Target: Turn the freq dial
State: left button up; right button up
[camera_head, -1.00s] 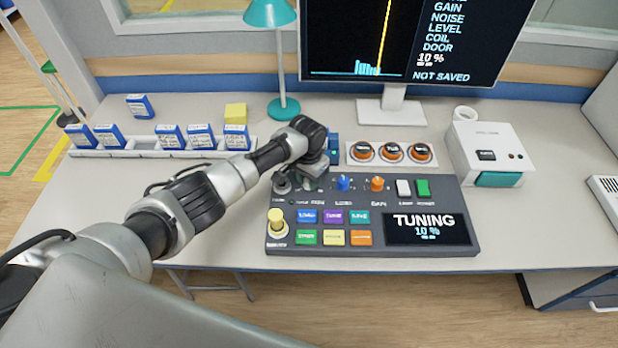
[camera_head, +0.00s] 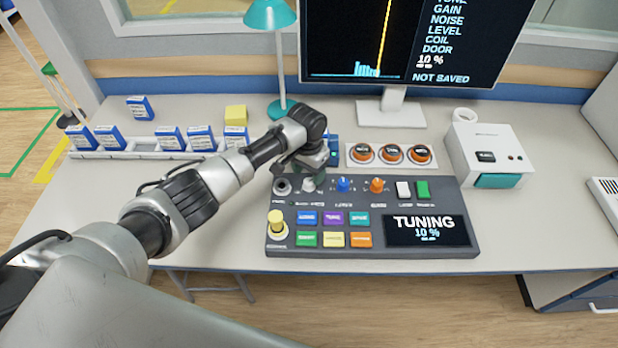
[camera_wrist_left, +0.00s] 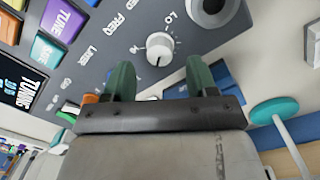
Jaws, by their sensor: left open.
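The freq dial is a white knob (camera_head: 308,184) in the top row of the dark control console (camera_head: 290,251), left of the blue knob. In the left wrist view the white dial (camera_wrist_left: 160,48) carries a dark pointer line, with "FREQ" and "LO" printed near it. My left gripper (camera_head: 309,166) is just behind the dial in the head view. In the wrist view its two green fingers (camera_wrist_left: 160,70) are apart, with nothing between them. The dial appears just beyond the fingertips, roughly centred between them. Contact is not visible. My right gripper is not in view.
A blue knob (camera_head: 344,184) and an orange knob (camera_head: 377,185) stand right of the dial. A black ring socket (camera_head: 282,186) is on its left. Behind are a tray of orange-rimmed dials (camera_head: 392,153), a teal lamp (camera_head: 283,107) and a monitor (camera_head: 395,107).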

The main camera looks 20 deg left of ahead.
aim_at(308, 180)
pick_arm(q)
notch_tip(308, 180, up, 7)
jog(key=shift+a, duration=0.15)
dwell(0.4)
